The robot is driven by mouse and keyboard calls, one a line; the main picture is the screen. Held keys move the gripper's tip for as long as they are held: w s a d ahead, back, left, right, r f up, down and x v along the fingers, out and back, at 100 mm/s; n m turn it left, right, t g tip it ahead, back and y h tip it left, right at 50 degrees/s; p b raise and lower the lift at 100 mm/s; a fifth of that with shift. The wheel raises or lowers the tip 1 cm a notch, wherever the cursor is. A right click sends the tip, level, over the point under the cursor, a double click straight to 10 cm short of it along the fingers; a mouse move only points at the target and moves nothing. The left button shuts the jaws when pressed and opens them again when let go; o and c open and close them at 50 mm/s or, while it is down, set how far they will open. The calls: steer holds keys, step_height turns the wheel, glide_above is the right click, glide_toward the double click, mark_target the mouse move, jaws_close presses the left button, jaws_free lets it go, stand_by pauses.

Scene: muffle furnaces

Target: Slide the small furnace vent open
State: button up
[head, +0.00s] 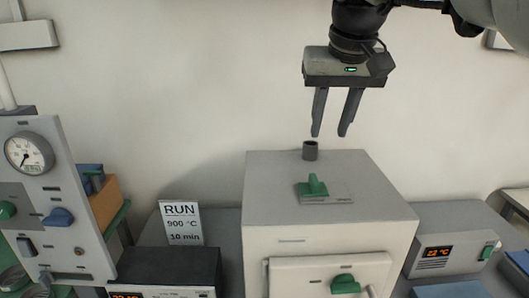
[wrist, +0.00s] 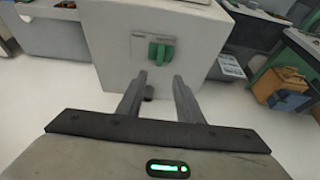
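The pale grey furnace (head: 265,205) stands in the middle of the head view. On its top is the vent's green knob (head: 313,186) on a small grey plate (head: 338,200); the knob also shows in the wrist view (wrist: 161,50), beyond my fingertips. A short dark flue tube (head: 310,151) stands behind the knob and shows between my fingers in the wrist view (wrist: 149,92). My gripper (head: 329,132) points down above the back of the furnace top, open and empty, apart from the knob. I cannot tell the vent's exact position.
A gauge panel (head: 45,190) is at far left. A controller reading 22 °C (head: 450,250) is right. The furnace door has a green handle (head: 345,284). Air around my gripper is clear.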

mark_target(315, 179)
steer(key=b+x, duration=0.2)
steer(key=x, duration=1.5)
steer(key=shift+w+f, duration=0.2)
jaws_close()
